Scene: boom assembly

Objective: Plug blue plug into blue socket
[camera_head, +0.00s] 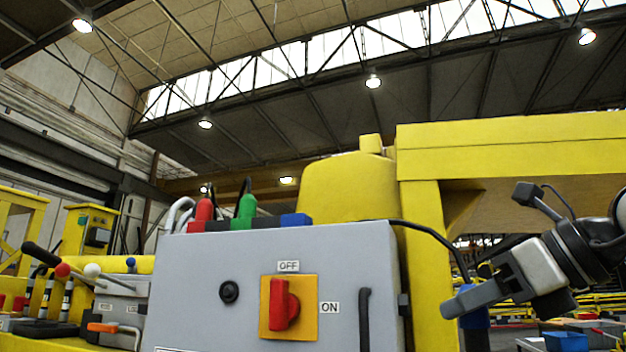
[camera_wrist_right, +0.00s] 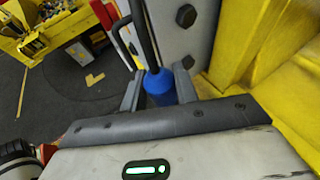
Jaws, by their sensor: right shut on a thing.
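My right gripper (camera_head: 462,304) is at the right of the head view, beside the right edge of the grey control box. It is shut on the blue plug (camera_head: 475,320), which hangs partly hidden behind the finger. In the right wrist view the blue plug (camera_wrist_right: 160,88) sits between the two fingers, with a dark cable running up from it. The blue socket (camera_head: 296,219) is on top of the control box, at the right end of the socket row. It lies up and to the left of the gripper in the picture. My left gripper is not in view.
The grey control box (camera_head: 210,290) carries a red switch (camera_head: 284,304). A red plug (camera_head: 203,212) and a green plug (camera_head: 246,208) stand in the row beside the blue socket. A black cable (camera_head: 430,231) arches from behind the box. A yellow post (camera_head: 428,270) stands behind.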

